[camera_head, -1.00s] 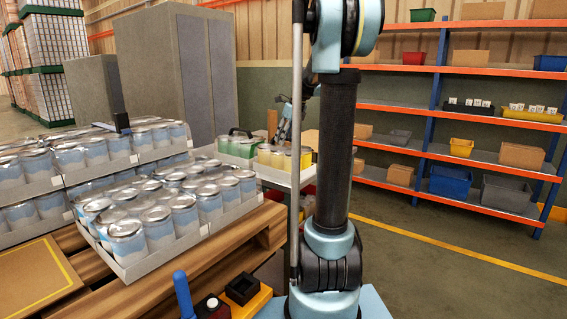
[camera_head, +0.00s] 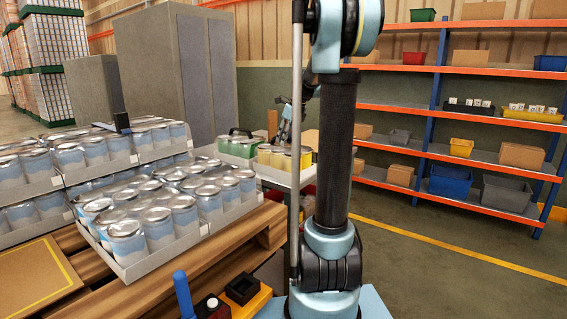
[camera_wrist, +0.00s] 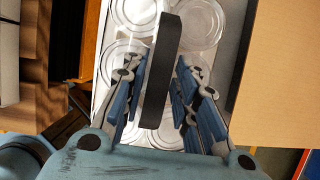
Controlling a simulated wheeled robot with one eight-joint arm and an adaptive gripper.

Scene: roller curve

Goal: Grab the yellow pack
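The yellow pack (camera_head: 278,160) is a light tray of cans with yellow sides, on a white surface behind the nearer can trays. My arm hides its right part in the head view. In the wrist view the pack (camera_wrist: 203,20) shows from above as round pale lids with a black handle (camera_wrist: 165,50) over them. My gripper (camera_wrist: 161,88) is open, with one finger on each side of the handle and gaps between. In the head view my gripper (camera_head: 286,122) is small, above the pack and partly hidden by my arm.
A green pack (camera_head: 238,147) with a black handle stands just left of the yellow one. A cardboard box (camera_wrist: 282,70) lies close to the right in the wrist view. Trays of blue-white cans (camera_head: 165,210) fill the pallet at left. Shelves (camera_head: 470,150) stand at right, with clear floor before them.

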